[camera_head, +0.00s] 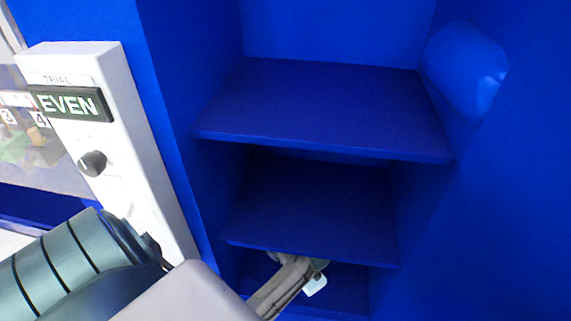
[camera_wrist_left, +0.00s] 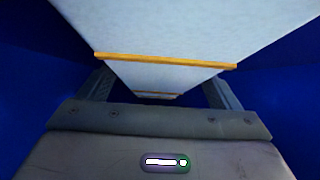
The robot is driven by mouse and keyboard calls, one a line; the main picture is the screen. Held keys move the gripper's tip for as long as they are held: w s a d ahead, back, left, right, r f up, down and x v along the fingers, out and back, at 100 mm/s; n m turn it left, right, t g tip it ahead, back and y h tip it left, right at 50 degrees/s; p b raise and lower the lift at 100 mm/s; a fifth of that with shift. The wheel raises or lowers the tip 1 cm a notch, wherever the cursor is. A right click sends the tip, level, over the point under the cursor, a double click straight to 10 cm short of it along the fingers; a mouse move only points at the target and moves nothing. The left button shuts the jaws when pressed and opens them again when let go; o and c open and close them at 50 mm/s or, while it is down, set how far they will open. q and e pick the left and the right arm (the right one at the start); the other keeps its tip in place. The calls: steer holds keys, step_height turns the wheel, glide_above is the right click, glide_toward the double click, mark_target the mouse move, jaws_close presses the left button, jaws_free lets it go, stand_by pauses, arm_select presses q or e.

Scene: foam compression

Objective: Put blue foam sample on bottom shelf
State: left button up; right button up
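My left gripper (camera_head: 306,274) reaches into the low, dark opening of a blue shelf unit, partly under the edge of the shelf above. A small white piece (camera_head: 316,286) shows by its fingertips; I cannot tell what it is. In the left wrist view, a pale block with orange-yellow bands (camera_wrist_left: 165,76) lies between the two fingers of my left gripper (camera_wrist_left: 160,92). The fingers stand wide apart, and I cannot tell whether they press on it. No clearly blue foam sample shows. My right gripper is not in view.
The bottom compartment (camera_head: 345,291) is mostly in shadow. Above it are a middle shelf (camera_head: 310,215) and an upper shelf (camera_head: 325,105), both bare. A white panel (camera_head: 140,150) with an EVEN sign (camera_head: 70,103) and a black knob (camera_head: 93,163) stands at the left, close to my arm.

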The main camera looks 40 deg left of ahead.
arm_select(q)
steer(key=shift+a+f, duration=0.1)
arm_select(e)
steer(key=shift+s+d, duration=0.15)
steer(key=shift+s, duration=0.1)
arm_select(q)
steer(key=shift+d+r, duration=0.2)
steer(key=shift+d, duration=0.05)
steer(key=b+v, duration=0.1)
steer(key=v, duration=0.5)
steer(key=shift+d+r, duration=0.2)
steer(key=shift+r, duration=0.15)
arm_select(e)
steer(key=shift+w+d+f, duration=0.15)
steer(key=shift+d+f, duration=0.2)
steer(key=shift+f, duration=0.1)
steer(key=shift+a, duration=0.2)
